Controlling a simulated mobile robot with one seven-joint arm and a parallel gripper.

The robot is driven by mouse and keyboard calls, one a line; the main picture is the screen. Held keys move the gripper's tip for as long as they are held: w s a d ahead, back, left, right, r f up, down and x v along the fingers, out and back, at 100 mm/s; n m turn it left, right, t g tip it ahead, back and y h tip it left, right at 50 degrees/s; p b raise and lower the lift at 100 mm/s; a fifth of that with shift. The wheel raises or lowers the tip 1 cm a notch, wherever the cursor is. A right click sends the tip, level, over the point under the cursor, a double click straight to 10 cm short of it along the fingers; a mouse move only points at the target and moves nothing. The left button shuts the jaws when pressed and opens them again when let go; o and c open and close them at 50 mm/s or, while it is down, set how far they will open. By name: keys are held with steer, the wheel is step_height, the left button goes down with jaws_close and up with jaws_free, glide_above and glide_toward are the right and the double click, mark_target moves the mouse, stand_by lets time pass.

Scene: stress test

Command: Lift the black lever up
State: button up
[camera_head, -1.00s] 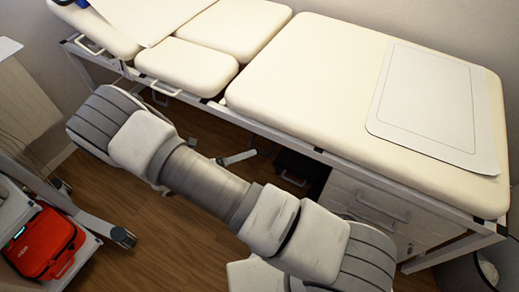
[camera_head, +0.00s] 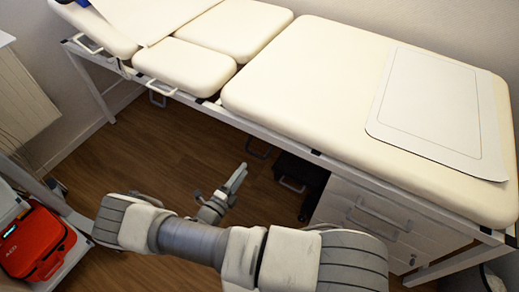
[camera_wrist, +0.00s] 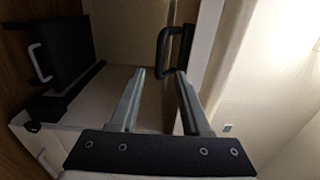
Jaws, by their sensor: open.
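The black lever, a loop-shaped handle (camera_wrist: 162,52), hangs from the white frame of the padded couch. In the wrist view it lies just beyond my fingertips, nearer the right finger. It also shows as a dark loop under the couch edge in the head view (camera_head: 259,150). My gripper (camera_wrist: 160,74) is open, with nothing between its fingers. In the head view my gripper (camera_head: 240,172) points toward the underside of the couch, a little short of the lever. Whether a fingertip touches the lever I cannot tell.
The cream couch (camera_head: 300,85) and its white frame (camera_head: 345,168) run above the lever. A black box with a grey handle (camera_head: 300,172) and white drawers (camera_head: 365,215) stand underneath. A red AED case (camera_head: 35,243) sits on a cart at left.

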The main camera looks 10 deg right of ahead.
steer(key=b+x, duration=0.2)
steer(key=x, duration=1)
jaws_close()
